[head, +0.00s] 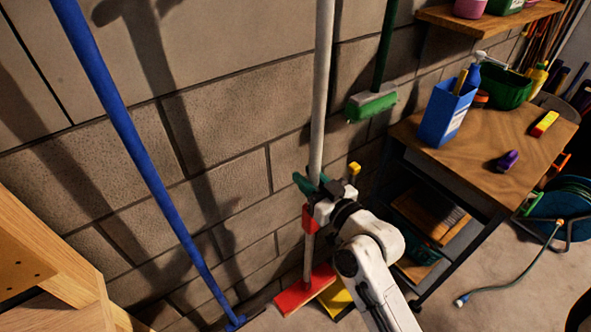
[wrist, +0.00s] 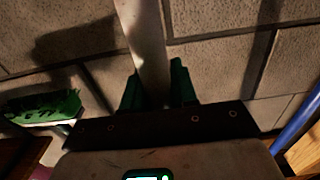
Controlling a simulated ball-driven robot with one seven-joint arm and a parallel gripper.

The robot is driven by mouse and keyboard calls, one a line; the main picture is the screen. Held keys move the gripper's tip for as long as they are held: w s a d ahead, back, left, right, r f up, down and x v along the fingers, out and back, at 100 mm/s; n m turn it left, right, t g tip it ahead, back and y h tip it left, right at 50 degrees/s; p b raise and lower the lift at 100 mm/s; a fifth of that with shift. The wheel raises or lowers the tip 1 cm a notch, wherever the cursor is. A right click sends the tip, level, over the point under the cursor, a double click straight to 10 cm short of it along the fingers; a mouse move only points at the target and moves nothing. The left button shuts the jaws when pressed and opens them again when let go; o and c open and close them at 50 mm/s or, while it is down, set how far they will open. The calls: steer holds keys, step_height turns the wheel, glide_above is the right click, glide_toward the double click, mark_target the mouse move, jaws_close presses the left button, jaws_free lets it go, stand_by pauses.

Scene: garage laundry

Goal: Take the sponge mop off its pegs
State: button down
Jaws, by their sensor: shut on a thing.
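A long pale grey pole (head: 322,90) stands nearly upright in front of the block wall, and it also shows in the wrist view (wrist: 146,45). Below my gripper it runs down to a flat red head (head: 304,290) near the floor; I take this as the sponge mop. My gripper (head: 312,187) is shut on the pole at lower height, with its green fingers (wrist: 158,88) on either side of it. The pole's top is out of view, and no pegs show. I cannot tell whether the red head touches the floor.
A blue pole (head: 135,140) leans at the left beside wooden furniture (head: 60,240). A green-headed brush (head: 373,105) hangs right of the grey pole. A wooden-topped cart (head: 490,150) with a blue caddy (head: 443,115) stands at right. A yellow piece (head: 338,298) lies beside the red head.

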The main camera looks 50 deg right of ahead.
steer(key=b+v, duration=0.2)
steer(key=v, duration=0.9)
steer(key=shift+s, duration=0.3)
steer(key=shift+a+r, duration=0.1)
